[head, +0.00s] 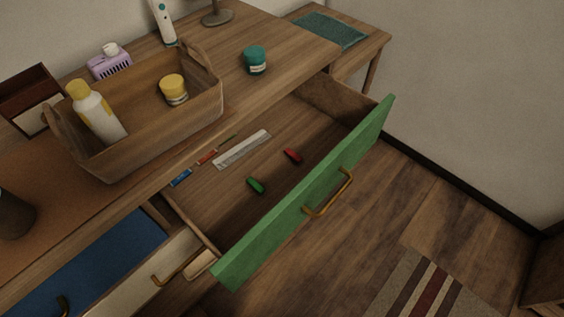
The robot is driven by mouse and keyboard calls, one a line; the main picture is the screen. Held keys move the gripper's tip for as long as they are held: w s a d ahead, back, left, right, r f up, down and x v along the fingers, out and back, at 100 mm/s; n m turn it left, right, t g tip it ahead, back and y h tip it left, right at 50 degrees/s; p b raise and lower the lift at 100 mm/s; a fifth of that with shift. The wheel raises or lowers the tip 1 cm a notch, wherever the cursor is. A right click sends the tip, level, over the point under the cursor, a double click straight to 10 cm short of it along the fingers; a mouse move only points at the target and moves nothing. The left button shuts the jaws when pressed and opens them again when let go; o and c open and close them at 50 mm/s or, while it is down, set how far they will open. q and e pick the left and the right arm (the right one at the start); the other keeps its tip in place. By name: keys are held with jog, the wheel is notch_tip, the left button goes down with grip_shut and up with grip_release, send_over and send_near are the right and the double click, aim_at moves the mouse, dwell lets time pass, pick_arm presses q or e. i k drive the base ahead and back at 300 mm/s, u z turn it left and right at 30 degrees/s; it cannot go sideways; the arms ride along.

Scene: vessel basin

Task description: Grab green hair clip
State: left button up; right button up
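A small green hair clip (256,185) lies on the floor of an open drawer with a green front (298,200). The drawer is pulled out from under the wooden table. A red clip (293,155) lies in the same drawer, to the right of and behind the green one. Neither of my grippers is in the head view, and nothing touches the green clip.
A ruler (241,150) and several pen-like items lie deeper in the drawer. A basket (160,137) with a bottle and a jar stands on the tabletop (285,45). A teal jar (255,60) stands right of it. A white-fronted drawer (157,265) is left.

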aim_at(259, 189)
jog(key=k, duration=1.3)
jog(key=u, duration=0.75)
jog(key=i, duration=1.2)
jog(key=z, duration=0.5)
jog(key=i, duration=0.5)
jog(key=z, duration=0.55)
